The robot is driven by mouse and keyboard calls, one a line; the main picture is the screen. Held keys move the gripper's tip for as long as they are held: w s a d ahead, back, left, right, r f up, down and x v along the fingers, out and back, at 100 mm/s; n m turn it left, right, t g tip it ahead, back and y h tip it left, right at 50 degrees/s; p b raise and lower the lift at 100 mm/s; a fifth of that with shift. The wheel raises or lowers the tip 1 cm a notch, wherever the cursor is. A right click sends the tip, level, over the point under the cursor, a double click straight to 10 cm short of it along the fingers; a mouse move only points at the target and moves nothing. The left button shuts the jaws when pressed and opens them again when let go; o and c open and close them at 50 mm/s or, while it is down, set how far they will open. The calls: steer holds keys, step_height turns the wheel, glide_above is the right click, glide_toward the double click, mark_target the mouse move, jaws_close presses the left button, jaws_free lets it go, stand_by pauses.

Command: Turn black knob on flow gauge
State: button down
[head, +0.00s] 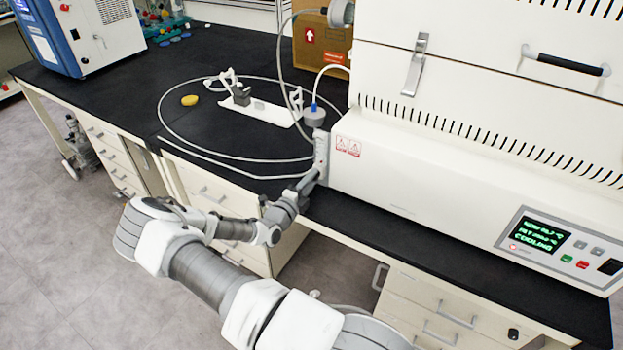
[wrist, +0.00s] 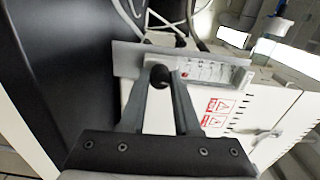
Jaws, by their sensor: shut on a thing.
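In the wrist view the flow gauge (wrist: 210,71) lies sideways, with a scale and a small red mark. Its round black knob (wrist: 159,76) shows between the tips of my gripper (wrist: 160,84). My gripper is shut on the knob, with one finger on each side. In the head view my gripper (head: 315,178) reaches the lower end of the gauge, and the knob is hidden there.
A white stand (head: 262,111), a looped grey hose (head: 160,108) and a yellow object (head: 190,100) lie on the black bench (head: 120,75). A cardboard box (head: 318,45) stands behind.

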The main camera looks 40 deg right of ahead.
steer(key=shift+n, duration=0.9)
steer(key=c, duration=0.6)
jaws_free()
steer(key=shift+a, duration=0.1)
steer(key=v, duration=1.7)
steer(key=shift+a, duration=0.1)
